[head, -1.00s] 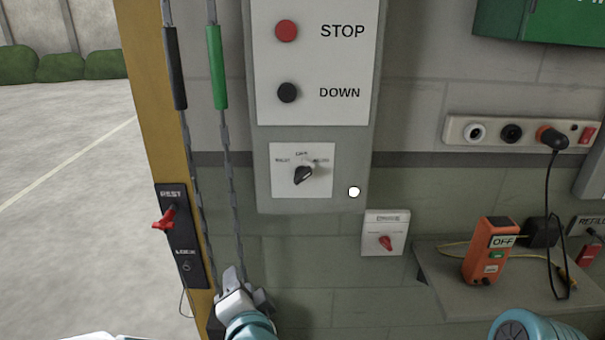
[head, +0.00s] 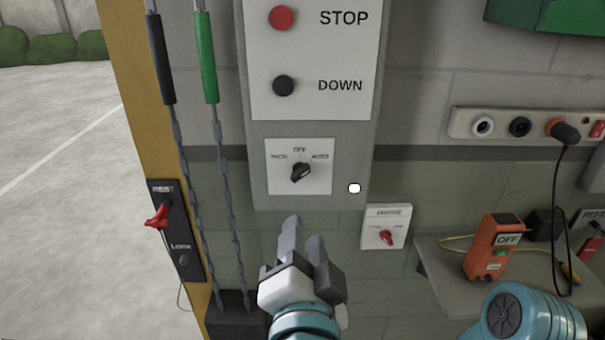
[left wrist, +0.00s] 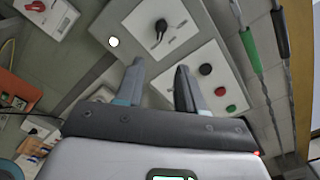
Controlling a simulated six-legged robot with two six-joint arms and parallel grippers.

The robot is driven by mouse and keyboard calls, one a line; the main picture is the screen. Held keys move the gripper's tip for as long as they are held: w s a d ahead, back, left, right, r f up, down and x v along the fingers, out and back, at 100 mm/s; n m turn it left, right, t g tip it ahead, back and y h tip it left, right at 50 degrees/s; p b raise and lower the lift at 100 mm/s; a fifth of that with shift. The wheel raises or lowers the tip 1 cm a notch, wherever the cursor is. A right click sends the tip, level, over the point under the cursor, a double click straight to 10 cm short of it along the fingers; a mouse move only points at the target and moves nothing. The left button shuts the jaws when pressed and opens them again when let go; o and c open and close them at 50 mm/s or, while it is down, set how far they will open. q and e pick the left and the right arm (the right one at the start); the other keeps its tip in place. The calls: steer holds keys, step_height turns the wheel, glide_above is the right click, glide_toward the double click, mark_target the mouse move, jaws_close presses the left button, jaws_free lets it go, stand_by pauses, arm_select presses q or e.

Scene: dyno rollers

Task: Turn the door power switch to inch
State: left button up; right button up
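The door power switch is a black rotary knob (head: 301,172) on a white plate with INCH, OFF and AUTO labels, low on the grey control box (head: 225,130). Its pointer end looks tilted to the upper right, toward AUTO. It also shows in the left wrist view (left wrist: 161,28). My left gripper (head: 302,238) is below the knob, apart from it, with fingers pointing up. In the left wrist view its two fingers (left wrist: 157,85) are spread with nothing between them. My right gripper is not in view; only part of my right arm shows at the lower right.
A smaller switch plate with a red knob (head: 387,237) is right of the box. A shelf (head: 450,285) holds an orange OFF device (head: 492,247). Chains (head: 228,215) hang at the left beside a red lever (head: 157,216). STOP (head: 281,18) and DOWN (head: 284,85) buttons sit above the knob.

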mark_target(302, 175)
arm_select(q)
steer(key=w+p, duration=0.2)
steer(key=w, duration=1.2)
steer(key=shift+w, duration=1)
steer(key=shift+s, duration=0.1)
steer(key=shift+c, duration=0.3)
jaws_close()
